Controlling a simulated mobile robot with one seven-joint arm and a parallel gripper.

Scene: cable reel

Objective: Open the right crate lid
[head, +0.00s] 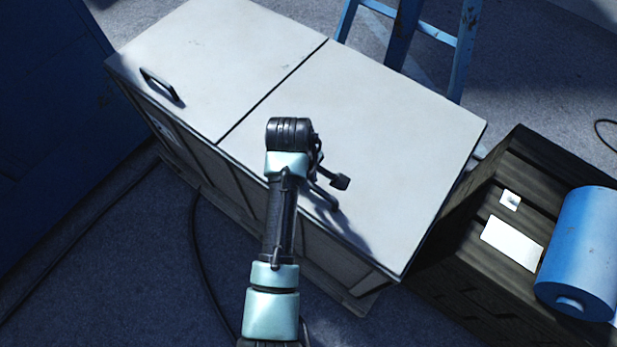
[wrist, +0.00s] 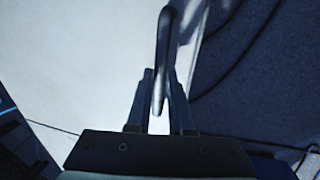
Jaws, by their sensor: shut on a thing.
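The crate is a long white box with two lids. Its right lid (head: 410,140) lies flat, level with the left lid (head: 220,50), with a thin dark seam between them. A dark bar handle (head: 325,198) is near the right lid's front edge, partly hidden by my arm in the head view. My gripper (head: 328,184) is low over this front edge. In the wrist view, the handle (wrist: 163,55) runs between the two fingers of my gripper (wrist: 163,95), which is shut on it. The exact finger contact is dark and hard to see.
A dark slatted crate (head: 470,240) stands close to the right, carrying a blue cylinder (head: 585,245) and white cards (head: 512,243). A blue ladder (head: 400,35) stands behind. A dark blue cabinet (head: 50,90) is at left. A cable (head: 205,255) lies on the front floor.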

